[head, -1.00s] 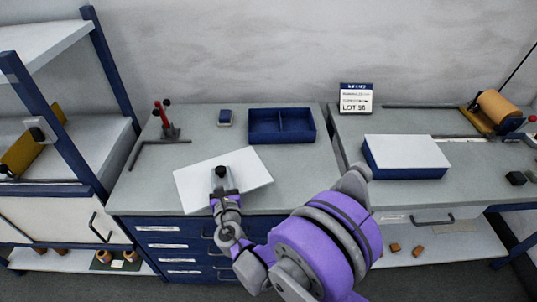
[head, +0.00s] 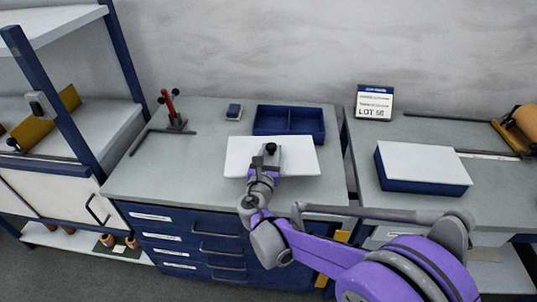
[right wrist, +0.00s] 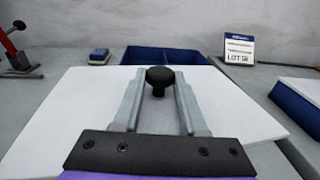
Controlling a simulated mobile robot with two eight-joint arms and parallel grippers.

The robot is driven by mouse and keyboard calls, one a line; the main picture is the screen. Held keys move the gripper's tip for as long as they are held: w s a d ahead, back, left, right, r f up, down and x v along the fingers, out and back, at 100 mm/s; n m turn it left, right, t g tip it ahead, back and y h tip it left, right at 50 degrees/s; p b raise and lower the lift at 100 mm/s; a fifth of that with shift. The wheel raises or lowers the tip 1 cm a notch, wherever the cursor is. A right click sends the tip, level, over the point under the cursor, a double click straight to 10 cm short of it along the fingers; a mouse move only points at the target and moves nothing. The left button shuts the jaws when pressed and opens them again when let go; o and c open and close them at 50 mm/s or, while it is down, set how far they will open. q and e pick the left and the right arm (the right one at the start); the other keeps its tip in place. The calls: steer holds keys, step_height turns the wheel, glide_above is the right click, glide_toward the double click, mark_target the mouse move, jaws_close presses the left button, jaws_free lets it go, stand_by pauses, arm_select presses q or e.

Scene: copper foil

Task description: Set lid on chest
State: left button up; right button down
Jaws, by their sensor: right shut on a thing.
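The lid is a white flat panel (head: 300,160) with a black knob (head: 271,147). My right gripper (head: 267,155) is shut on the knob, its two fingers on either side of it in the right wrist view (right wrist: 158,100). The lid is just in front of the chest, about level and roughly square to it; its height above the bench is hard to tell. The chest is an open dark blue box (head: 313,122) with a divider and two compartments. In the right wrist view, the chest (right wrist: 140,56) shows behind the lid, its lower front hidden. My left gripper is out of view.
A small blue block (head: 234,112) and a red-handled tool (head: 172,112) stand left of the chest. A blue box with a white top (head: 425,165) and a LOT sign (head: 374,102) stand on the right bench.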

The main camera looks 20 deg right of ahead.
steer(key=r+m+g+h+b, duration=0.1)
steer(key=r+h+b, duration=0.1)
glide_above(284, 178)
steer(key=shift+w+a+f, duration=0.1)
steer(key=shift+w+f, duration=0.05)
steer(key=shift+f, duration=0.1)
steer(key=shift+f+m, duration=0.3)
steer(key=shift+f, duration=0.05)
step_height(284, 178, down, 9)
steer(key=shift+r+b, duration=0.1)
steer(key=shift+b, duration=0.55)
steer(key=shift+f+b, duration=0.55)
steer(key=shift+f, duration=0.1)
steer(key=shift+c, duration=2.3)
jaws_free()
steer(key=shift+r, duration=0.1)
